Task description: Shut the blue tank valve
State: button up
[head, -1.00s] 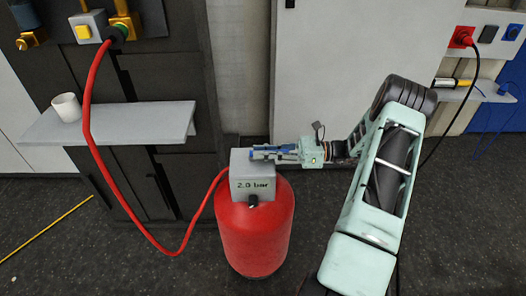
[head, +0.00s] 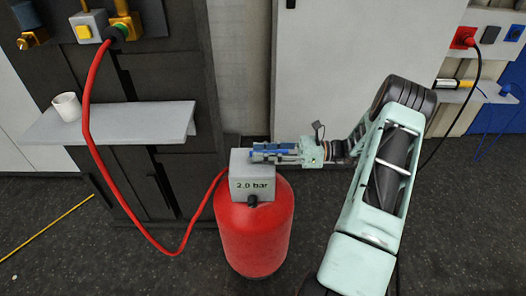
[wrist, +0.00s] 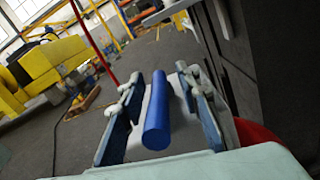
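The red tank (head: 256,232) stands on the floor with a grey box (head: 252,183) on top that reads 2.0 bar. The blue valve handle (wrist: 158,112) is a round bar and lies between the two fingers of my gripper (wrist: 160,80) in the wrist view, with a visible gap on each side. My gripper (head: 270,152) is open, at the upper right of the grey box in the head view. Its fingers partly hide the handle there. The handle's joint to the valve is hidden.
A red hose (head: 112,194) runs from the dark cabinet's fitting down to the tank. A shelf (head: 150,122) with a white mug (head: 66,107) is to the left. A pale cabinet (head: 345,60) stands behind my arm. The floor in front of the tank is clear.

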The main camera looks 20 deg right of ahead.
jog(key=v, duration=1.2)
